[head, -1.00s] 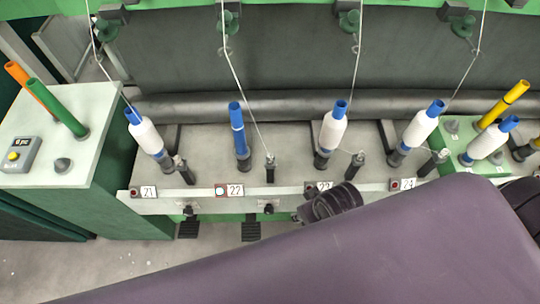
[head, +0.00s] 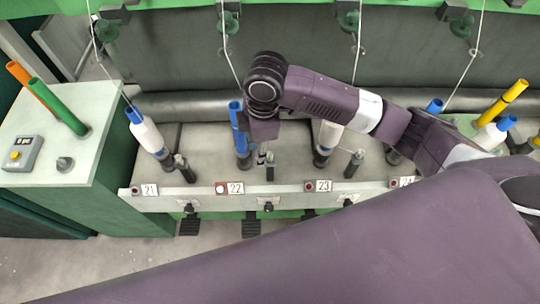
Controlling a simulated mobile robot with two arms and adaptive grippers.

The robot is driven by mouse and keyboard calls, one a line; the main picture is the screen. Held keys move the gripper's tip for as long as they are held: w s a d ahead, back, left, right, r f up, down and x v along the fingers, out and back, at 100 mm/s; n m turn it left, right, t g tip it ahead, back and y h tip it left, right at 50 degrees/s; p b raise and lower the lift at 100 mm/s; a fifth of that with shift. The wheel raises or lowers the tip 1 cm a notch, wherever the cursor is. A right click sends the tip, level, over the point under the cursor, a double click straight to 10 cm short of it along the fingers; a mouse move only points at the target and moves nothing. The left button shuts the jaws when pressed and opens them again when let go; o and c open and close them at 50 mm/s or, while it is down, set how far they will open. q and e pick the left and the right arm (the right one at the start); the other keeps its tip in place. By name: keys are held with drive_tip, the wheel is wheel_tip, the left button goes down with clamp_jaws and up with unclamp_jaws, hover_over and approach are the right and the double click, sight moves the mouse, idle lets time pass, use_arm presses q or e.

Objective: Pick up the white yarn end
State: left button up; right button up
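The white yarn (head: 229,50) of position 22 hangs from a green guide at the top and runs down behind my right arm. Its lower end is hidden by my wrist and gripper. The bare blue tube (head: 237,116) of position 22 stands just left of the gripper. My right gripper (head: 262,157) points down beside the short black peg (head: 270,172) of position 22. Its fingers are small and mostly covered by the wrist, so I cannot tell whether they are open or hold the yarn. My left gripper is out of view.
White bobbins (head: 147,136) stand on blue tubes at neighbouring positions; my arm partly covers those on the right. Other yarns (head: 359,40) hang close by. A green cabinet (head: 110,150) with coloured tubes stands at left. A dark roller (head: 180,105) runs behind.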

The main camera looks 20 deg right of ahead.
sight(270, 153)
drive_tip(key=shift+n+h, duration=0.4)
drive_tip(key=shift+h, duration=0.2)
drive_tip(key=d, duration=0.1)
drive_tip(key=w+d+r, duration=0.1)
drive_tip(key=d+r, duration=0.1)
drive_tip(key=shift+w+d+r, duration=0.1)
drive_tip(key=shift+w+d, duration=0.25)
drive_tip(key=shift+w, duration=0.05)
drive_tip(key=f, duration=0.5)
drive_tip(key=f+p, duration=0.1)
drive_tip(key=f, duration=0.1)
drive_tip(key=shift+s+d+f, duration=0.2)
drive_tip(key=shift+s+f, duration=0.05)
drive_tip(key=shift+f, duration=0.05)
drive_tip(key=c, duration=0.9)
